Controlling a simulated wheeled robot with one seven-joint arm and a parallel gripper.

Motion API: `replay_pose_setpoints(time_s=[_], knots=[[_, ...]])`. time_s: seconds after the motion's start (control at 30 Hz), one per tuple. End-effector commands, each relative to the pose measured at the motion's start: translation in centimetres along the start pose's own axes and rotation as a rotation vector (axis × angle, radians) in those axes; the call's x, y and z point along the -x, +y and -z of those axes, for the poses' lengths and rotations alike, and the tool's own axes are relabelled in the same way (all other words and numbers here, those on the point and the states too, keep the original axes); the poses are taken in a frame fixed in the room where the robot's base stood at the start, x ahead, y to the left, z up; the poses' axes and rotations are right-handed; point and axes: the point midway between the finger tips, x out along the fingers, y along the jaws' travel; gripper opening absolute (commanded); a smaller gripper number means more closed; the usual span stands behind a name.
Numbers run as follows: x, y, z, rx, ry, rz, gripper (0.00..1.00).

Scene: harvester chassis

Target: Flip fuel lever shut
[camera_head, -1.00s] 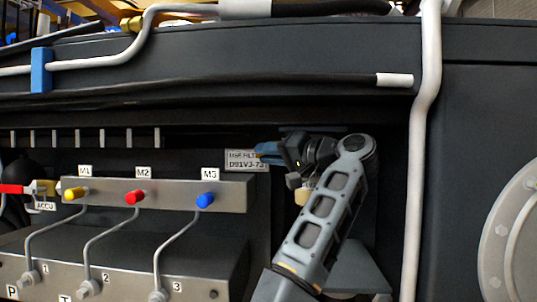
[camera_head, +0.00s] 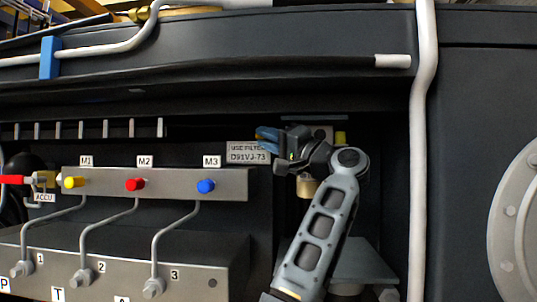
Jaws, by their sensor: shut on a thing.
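My gripper (camera_head: 284,146) is in the recess at right of centre, pointing left, with its jaws shut. A blue piece (camera_head: 267,133) with a small yellow edge sticks out at the jaws; it looks like the fuel lever's handle, held between the fingers. My wrist and arm hide most of the lever and its pivot. A brass-coloured fitting (camera_head: 306,187) shows just below the wrist. A small yellow part (camera_head: 341,137) shows behind the wrist to the right.
The label plate "D91VJ-73" (camera_head: 248,153) is close left of the jaws. A white pipe (camera_head: 417,170) stands right of my arm. A dark beam runs above.

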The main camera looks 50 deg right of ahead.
Motion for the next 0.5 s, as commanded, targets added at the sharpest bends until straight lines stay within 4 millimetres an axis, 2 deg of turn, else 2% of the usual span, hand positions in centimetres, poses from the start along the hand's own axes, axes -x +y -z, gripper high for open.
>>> replay_pose_setpoints(time_s=[0.37, 0.4, 0.5], knots=[[0.01, 0.05, 0.09, -0.012, 0.014, 0.011, 0.00], [0.01, 0.04, 0.10, -0.012, 0.014, 0.011, 0.20], [0.01, 0.03, 0.08, -0.012, 0.013, 0.012, 0.30]])
